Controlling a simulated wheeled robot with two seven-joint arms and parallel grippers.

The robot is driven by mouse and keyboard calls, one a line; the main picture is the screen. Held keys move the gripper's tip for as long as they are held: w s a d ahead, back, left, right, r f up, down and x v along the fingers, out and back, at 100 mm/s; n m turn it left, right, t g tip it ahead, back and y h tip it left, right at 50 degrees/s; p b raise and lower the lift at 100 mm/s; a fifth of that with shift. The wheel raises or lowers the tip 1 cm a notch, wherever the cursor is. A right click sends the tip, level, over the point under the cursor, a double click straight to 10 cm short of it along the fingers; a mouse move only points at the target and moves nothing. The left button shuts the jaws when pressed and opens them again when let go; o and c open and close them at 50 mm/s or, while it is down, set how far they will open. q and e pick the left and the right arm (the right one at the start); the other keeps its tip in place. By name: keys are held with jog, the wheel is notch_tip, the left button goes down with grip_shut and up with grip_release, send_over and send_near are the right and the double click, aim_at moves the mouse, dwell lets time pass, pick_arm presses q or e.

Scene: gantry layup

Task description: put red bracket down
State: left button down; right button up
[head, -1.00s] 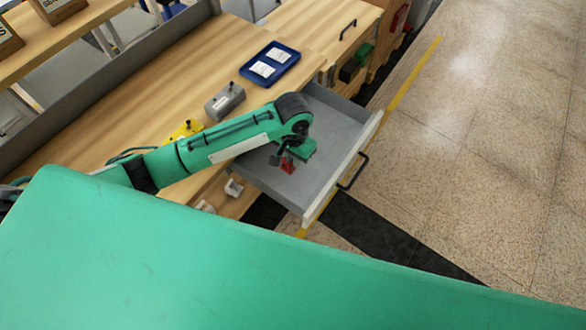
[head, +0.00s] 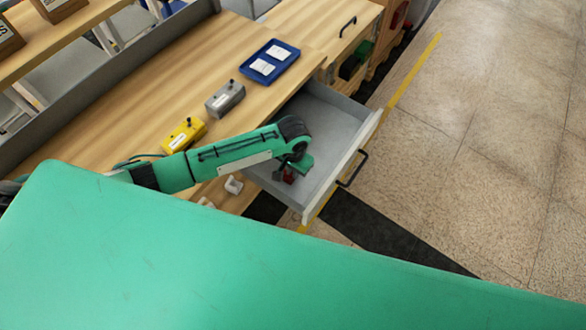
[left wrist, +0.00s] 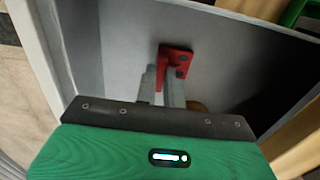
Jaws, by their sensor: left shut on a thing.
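The red bracket (left wrist: 177,62) is an angled piece with dark holes, seen at the tips of my left gripper in the left wrist view. My left gripper (left wrist: 162,88) is shut on it. In the head view the red bracket (head: 289,176) shows as a small patch below the wrist, partly hidden by my left gripper (head: 292,170). Both are over the inside of the open grey drawer (head: 335,120). I cannot tell whether the bracket touches the drawer floor. My right gripper is not in view.
A yellow box (head: 184,134), a grey box (head: 225,98) and a blue tray (head: 268,62) with white cards stand on the wooden bench (head: 130,105). A small white part (head: 234,186) lies near the drawer. The drawer's far part looks empty.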

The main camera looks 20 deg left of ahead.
pick_arm(q)
jog(key=c, duration=1.5)
grip_release()
notch_tip(320, 180, up, 12)
jog(key=shift+r+b, duration=0.1)
jog(key=shift+b, duration=0.25)
